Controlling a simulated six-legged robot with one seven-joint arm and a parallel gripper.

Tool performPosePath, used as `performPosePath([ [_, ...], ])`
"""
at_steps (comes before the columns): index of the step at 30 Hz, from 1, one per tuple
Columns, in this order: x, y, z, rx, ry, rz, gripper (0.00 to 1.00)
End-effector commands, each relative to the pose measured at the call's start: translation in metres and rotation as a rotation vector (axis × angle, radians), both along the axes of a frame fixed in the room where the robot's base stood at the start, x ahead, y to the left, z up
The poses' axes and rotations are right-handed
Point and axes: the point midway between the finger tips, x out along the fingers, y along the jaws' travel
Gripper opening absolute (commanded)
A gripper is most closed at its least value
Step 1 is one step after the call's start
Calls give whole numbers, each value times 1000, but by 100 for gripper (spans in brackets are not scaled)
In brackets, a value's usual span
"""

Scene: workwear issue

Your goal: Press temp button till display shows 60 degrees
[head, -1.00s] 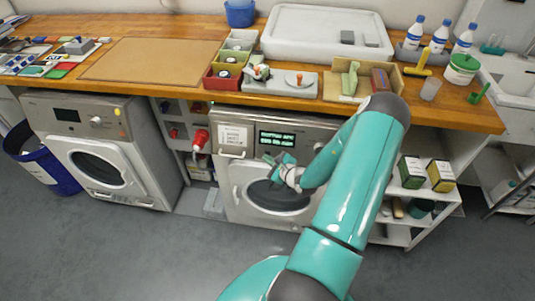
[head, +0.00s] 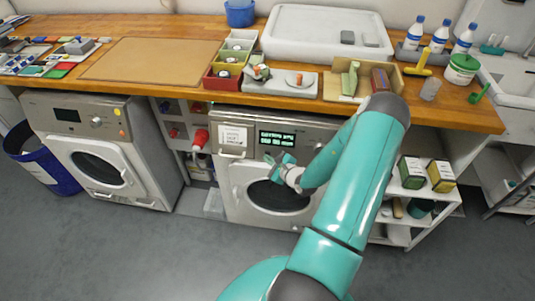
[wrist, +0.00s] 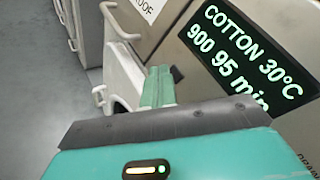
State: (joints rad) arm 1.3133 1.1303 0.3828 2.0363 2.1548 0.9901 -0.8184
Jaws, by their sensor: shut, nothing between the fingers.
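The washing machine (head: 228,192) in the middle has a dark display (head: 284,139) with green text. In the wrist view the display (wrist: 262,55) reads "COTTON 30°C" and "900 95 min". My gripper (head: 273,157) is shut and empty, just below the display in front of the machine. Its fingertips also show in the wrist view (wrist: 158,73), to the left of the display. I cannot tell whether they touch the panel. I cannot make out the temp button in either view; my arm hides the right part of the panel.
A second machine (head: 88,128) stands to the left. A wooden counter (head: 195,92) with trays and bottles runs above both. A shelf with boxes (head: 411,172) is to the right. A blue bin (head: 42,157) stands far left. The floor in front is clear.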

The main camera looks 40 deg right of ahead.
Motion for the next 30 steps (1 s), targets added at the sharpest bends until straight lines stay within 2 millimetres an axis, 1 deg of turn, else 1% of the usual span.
performPosePath([
  [7, 1, -1, 0, 0, 0, 0, 0],
  [15, 5, -7, -3, -1, 0, 0, 0],
  [30, 6, -8, -3, 0, 0, 0, 0],
])
